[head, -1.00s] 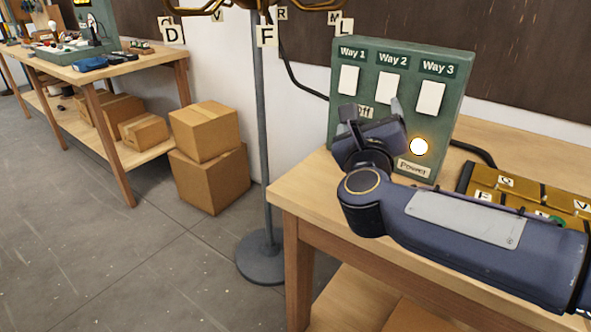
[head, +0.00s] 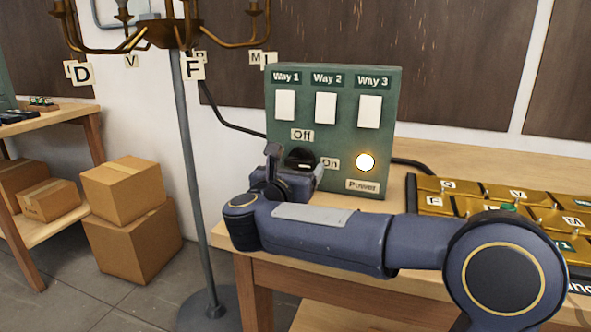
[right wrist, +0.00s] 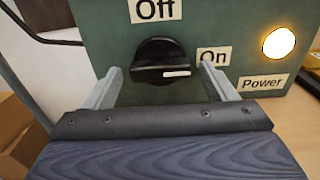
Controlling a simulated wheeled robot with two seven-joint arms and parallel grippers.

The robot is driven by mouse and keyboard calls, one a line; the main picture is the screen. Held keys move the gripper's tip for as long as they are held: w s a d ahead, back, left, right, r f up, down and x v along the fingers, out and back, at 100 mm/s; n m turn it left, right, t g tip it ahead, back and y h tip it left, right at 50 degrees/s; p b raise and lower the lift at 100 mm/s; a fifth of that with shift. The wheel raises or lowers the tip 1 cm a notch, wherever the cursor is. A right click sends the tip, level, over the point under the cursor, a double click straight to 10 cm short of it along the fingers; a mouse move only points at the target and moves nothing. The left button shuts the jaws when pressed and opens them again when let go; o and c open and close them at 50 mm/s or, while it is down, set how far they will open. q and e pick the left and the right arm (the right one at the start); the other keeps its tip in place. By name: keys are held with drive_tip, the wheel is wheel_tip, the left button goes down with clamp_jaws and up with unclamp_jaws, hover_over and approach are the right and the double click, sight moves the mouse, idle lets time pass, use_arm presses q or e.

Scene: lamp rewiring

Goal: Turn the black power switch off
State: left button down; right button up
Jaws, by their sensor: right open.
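The black power switch (right wrist: 160,62) is a round knob on the front of the green switch box (head: 388,85). Its white mark points right, toward the "On" label (right wrist: 212,56); the "Off" label (right wrist: 155,9) is above it. In the head view the knob (head: 300,157) shows just above my right gripper. My right gripper (right wrist: 160,85) is open, with one finger on each side of the knob in the right wrist view; I cannot tell whether they touch it. The power lamp (head: 365,162) glows, also in the right wrist view (right wrist: 279,43). My left gripper is not in view.
Three white switches, Way 1 to Way 3, sit above the knob (head: 326,107). A gold lettered board (head: 480,196) lies right on the wooden bench (head: 245,240). A chandelier stand (head: 190,150) and cardboard boxes (head: 125,190) stand left. Black cables run behind the box.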

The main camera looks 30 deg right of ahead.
drive_tip(key=shift+d, duration=0.1)
drive_tip(key=c, duration=1)
